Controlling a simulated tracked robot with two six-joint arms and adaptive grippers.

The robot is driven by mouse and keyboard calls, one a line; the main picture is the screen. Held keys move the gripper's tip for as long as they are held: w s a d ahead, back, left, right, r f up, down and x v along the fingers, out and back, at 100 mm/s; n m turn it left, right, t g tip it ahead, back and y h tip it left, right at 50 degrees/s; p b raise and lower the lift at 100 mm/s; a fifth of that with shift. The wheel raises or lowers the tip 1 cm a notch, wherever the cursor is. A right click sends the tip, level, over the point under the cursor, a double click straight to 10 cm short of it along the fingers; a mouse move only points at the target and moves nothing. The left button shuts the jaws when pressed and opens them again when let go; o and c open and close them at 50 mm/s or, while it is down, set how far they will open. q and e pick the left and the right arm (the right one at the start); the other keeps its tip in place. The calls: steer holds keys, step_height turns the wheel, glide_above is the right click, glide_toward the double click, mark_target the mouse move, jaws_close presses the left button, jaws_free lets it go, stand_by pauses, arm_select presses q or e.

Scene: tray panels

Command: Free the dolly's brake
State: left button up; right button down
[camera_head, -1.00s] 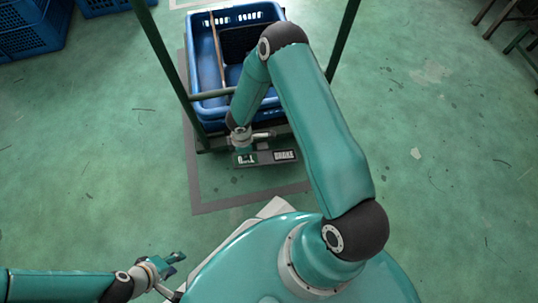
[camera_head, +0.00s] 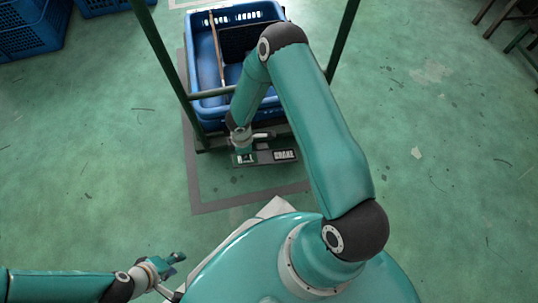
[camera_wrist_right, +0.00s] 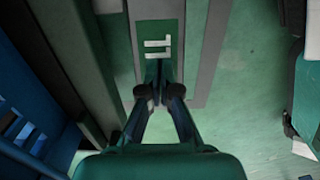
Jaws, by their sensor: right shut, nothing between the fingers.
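The dolly carries a blue crate (camera_head: 208,112) and has a green upright handle frame (camera_head: 166,52). A dark brake panel (camera_head: 266,157) with a light-lettered label (camera_head: 284,155) at its right end sits low at the dolly's near edge. My right gripper (camera_head: 243,153) is at the panel's left end and partly covers the other label. In the right wrist view its fingers (camera_wrist_right: 158,75) are shut and empty, pointing at a green plate with white letters (camera_wrist_right: 158,47). Whether the tips touch it I cannot tell. My left gripper (camera_head: 174,264) is low at the left, away from the dolly; its fingers are too small to judge.
A grey floor marking (camera_head: 205,206) borders the dolly. Blue crates (camera_head: 25,28) stand at the back left, and dark-legged furniture (camera_head: 515,18) at the far right. The green floor on both sides is mostly clear.

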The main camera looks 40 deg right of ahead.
steer(key=shift+f+b, duration=1)
stand_by(0.3)
steer(key=shift+f+b, duration=0.65)
steer(key=shift+f, duration=0.25)
steer(key=shift+r, duration=0.2)
steer(key=shift+r+p, duration=2.45)
steer(key=shift+r, duration=0.95)
